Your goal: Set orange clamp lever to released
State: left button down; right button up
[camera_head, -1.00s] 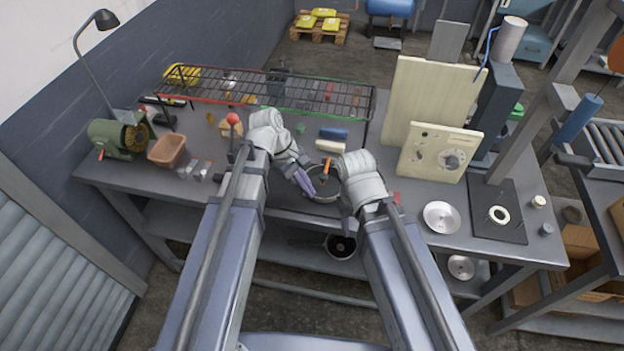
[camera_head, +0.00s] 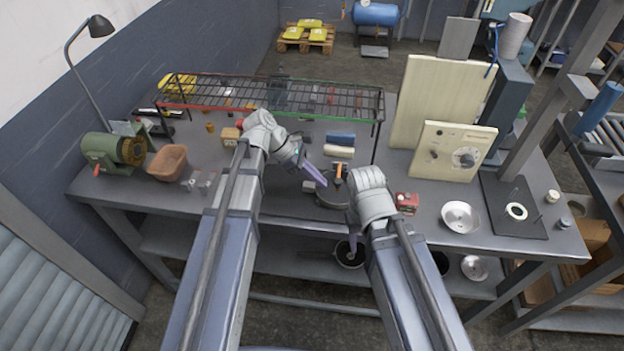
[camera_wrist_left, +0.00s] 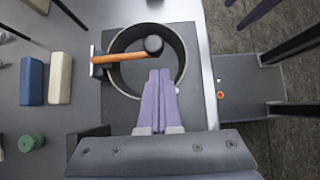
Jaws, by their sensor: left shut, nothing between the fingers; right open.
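The orange clamp lever (camera_wrist_left: 125,57) lies across the round pan (camera_wrist_left: 184,65) in the left wrist view, running from a metal bracket (camera_wrist_left: 96,60) at the rim to a black knob (camera_wrist_left: 153,44) over the pan. In the head view, the lever (camera_head: 338,173) shows small at the pan's back edge. My left gripper (camera_head: 324,183) is shut and empty over the pan; in the wrist view its purple fingertips (camera_wrist_left: 159,75) overlap the pan just beside the knob, with height hard to judge.
A blue block (camera_wrist_left: 32,81) and a cream block (camera_wrist_left: 60,78) lie behind the pan, with a green knob (camera_wrist_left: 30,142) nearby. A wire rack (camera_head: 270,92) stands over the back of the table.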

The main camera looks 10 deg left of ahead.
aim_at(342, 200)
pick_arm(q)
jog(key=b+x, duration=0.2)
jog(key=x, duration=0.3)
jog(key=shift+b, duration=0.35)
pick_arm(e)
notch_tip(342, 200, down, 4)
jog(key=shift+r, duration=0.15)
pick_arm(q)
jog(key=shift+r, duration=0.15)
